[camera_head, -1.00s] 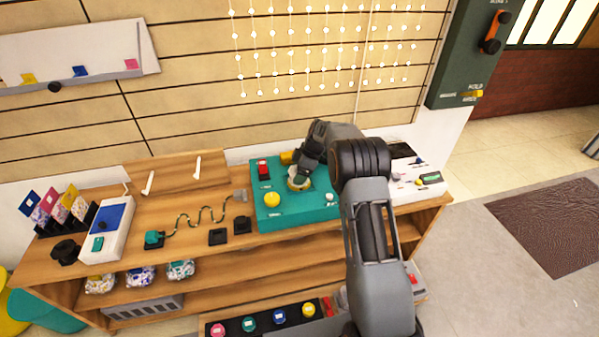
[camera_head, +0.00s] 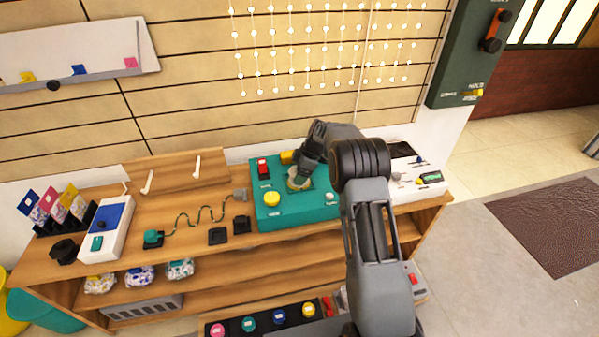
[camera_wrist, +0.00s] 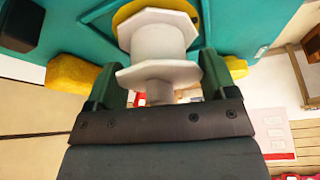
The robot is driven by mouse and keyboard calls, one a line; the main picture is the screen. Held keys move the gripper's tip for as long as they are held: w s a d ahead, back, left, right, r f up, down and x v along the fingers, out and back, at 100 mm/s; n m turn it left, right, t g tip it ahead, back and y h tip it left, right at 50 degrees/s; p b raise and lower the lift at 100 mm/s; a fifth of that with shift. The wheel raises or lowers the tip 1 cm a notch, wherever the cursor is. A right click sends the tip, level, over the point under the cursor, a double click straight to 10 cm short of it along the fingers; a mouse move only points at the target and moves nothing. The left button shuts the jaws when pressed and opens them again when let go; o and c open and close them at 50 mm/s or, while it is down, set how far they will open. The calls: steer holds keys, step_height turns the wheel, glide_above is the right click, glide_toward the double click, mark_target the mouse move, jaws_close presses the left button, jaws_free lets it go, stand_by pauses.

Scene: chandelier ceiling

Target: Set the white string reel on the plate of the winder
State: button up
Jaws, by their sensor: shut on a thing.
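The white string reel (camera_wrist: 158,42) is between the fingers of my gripper (camera_wrist: 158,88) in the wrist view, with its flanged end toward the teal winder. My gripper is shut on it. In the head view my gripper (camera_head: 301,180) is low over the teal winder (camera_head: 285,212), at its round yellow plate (camera_head: 292,187). The plate's yellow rim (camera_wrist: 128,10) shows just beyond the reel in the wrist view. I cannot tell whether the reel touches the plate. My gripper hides most of the reel in the head view.
The winder carries a yellow knob (camera_head: 271,199) and a red switch (camera_head: 263,170). A white panel (camera_head: 415,182) stands to its right. A blue-and-white device (camera_head: 107,228) and a wavy cord (camera_head: 200,217) are to the left on the wooden bench (camera_head: 190,190).

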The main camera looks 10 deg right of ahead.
steer(key=shift+f+b, duration=0.3)
steer(key=shift+f, duration=0.1)
stand_by(0.4)
steer(key=o, duration=0.9)
steer(key=shift+c, duration=0.5)
steer(key=shift+c, duration=0.2)
steer(key=shift+r, duration=0.15)
steer(key=shift+r+p, duration=2.2)
steer(key=shift+r, duration=2.15)
